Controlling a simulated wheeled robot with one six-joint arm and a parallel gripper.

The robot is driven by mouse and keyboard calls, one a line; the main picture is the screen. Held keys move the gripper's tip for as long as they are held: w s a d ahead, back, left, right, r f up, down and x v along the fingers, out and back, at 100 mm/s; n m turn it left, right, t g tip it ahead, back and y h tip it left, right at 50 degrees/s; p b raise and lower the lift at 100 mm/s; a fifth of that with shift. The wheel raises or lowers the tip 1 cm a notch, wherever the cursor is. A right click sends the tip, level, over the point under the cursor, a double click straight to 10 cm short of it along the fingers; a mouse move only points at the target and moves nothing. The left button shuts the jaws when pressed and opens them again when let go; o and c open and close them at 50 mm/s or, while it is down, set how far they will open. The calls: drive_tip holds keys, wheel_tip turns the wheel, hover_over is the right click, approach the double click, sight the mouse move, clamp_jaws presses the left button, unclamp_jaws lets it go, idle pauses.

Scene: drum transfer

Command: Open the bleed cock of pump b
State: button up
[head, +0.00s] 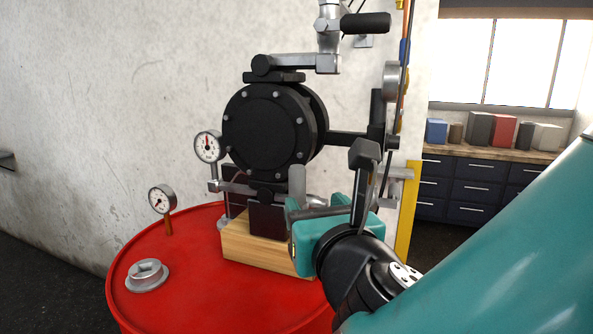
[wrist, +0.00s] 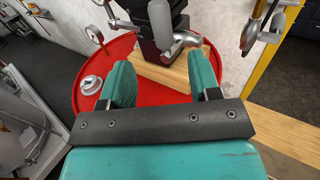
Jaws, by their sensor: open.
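A black round pump (head: 265,130) stands on a wooden block (head: 262,245) on a red drum; no letter is readable on it. A grey lever handle (head: 297,180) stands upright low at its right side, perhaps the bleed cock. In the wrist view the grey handle (wrist: 160,20) shows beyond the fingertips, with a metal fitting (wrist: 183,41) to its right. My gripper (head: 322,207), with teal fingers, is in front of the pump's lower right. In the wrist view my gripper (wrist: 160,64) is open, with nothing between its fingers. The wooden block shows behind the gap.
The red drum (head: 190,270) carries a small gauge (head: 162,199) and a grey bung (head: 147,275). Another gauge (head: 208,146) is at the pump's left. A black-handled valve (head: 366,23) is above. A yellow post (head: 408,215) and pipework stand close on the right.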

sight(297, 193)
drive_tip(key=p+x, duration=0.4)
drive_tip(key=x, duration=0.9)
drive_tip(key=shift+p, duration=0.35)
